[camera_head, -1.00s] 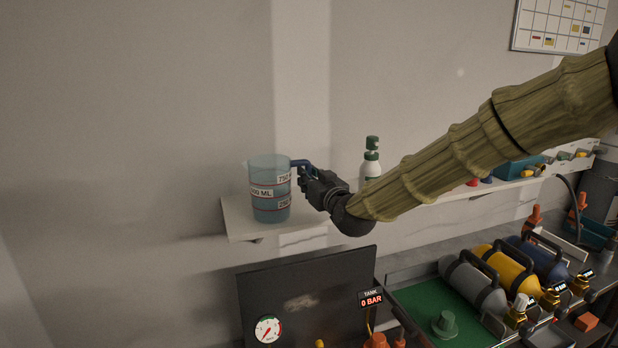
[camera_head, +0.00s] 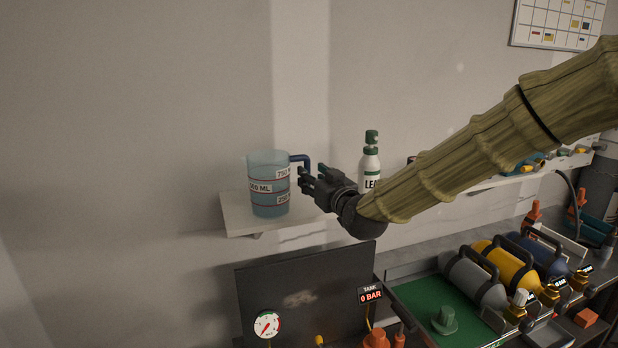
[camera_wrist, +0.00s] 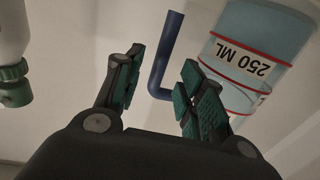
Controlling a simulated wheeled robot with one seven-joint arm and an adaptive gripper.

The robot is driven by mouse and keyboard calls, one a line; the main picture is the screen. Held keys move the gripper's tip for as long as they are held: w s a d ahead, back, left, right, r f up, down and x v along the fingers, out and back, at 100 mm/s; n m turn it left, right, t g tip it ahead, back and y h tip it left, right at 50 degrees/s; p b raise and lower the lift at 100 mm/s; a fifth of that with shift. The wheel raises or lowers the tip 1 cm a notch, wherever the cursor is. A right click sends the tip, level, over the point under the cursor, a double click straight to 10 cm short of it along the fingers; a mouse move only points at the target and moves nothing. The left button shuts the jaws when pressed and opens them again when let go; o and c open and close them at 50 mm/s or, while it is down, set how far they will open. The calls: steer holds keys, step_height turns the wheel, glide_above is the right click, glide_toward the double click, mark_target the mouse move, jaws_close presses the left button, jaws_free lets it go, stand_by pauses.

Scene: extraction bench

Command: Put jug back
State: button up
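The jug (camera_head: 267,186) is a translucent blue measuring jug with red lines and volume labels. It stands upright on a small white wall shelf (camera_head: 240,217), with its dark blue handle (camera_head: 302,160) facing right. My gripper (camera_head: 306,184) is just right of the jug, by the handle. In the wrist view, my gripper (camera_wrist: 158,85) has its fingers spread apart, with the handle (camera_wrist: 163,62) showing beyond the gap and no finger clamped on it. The jug (camera_wrist: 257,55) shows at the right there, partly behind the right finger.
A white bottle with a green cap (camera_head: 371,160) stands just right of my gripper. Below are a dark panel (camera_head: 305,295) with a gauge and a green bench tray (camera_head: 425,300) with several cylinders (camera_head: 505,265). The wall left of the shelf is clear.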

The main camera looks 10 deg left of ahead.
steer(key=b+v, duration=0.1)
steer(key=v, duration=0.7)
steer(key=shift+b, duration=0.4)
steer(key=shift+d, duration=0.1)
steer(key=s+d+f+m+g+h, duration=0.25)
steer(key=d+f, duration=0.25)
steer(key=f, duration=0.9)
steer(key=s+d+f+m+g+h, duration=0.1)
steer(key=s+d+f, duration=0.35)
steer(key=f, duration=0.85)
steer(key=s+d+f+m+g+h, duration=0.1)
steer(key=s+d+f+g+h, duration=0.3)
steer(key=f, duration=1)
steer(key=s+d+f+m+g+h, duration=0.1)
steer(key=s+d+f+m+g, duration=0.1)
steer(key=s+d+f, duration=1.2)
steer(key=s+d+f+m+g+h, duration=0.1)
steer(key=s+d+f, duration=0.3)
steer(key=s, duration=0.5)
steer(key=s+d+f+g+h, duration=0.1)
steer(key=s+d+f+g, duration=0.2)
steer(key=s, duration=0.7)
steer(key=shift+s+d+f+m+h, duration=0.35)
steer(key=shift+d+f, duration=0.35)
steer(key=shift+f, duration=0.2)
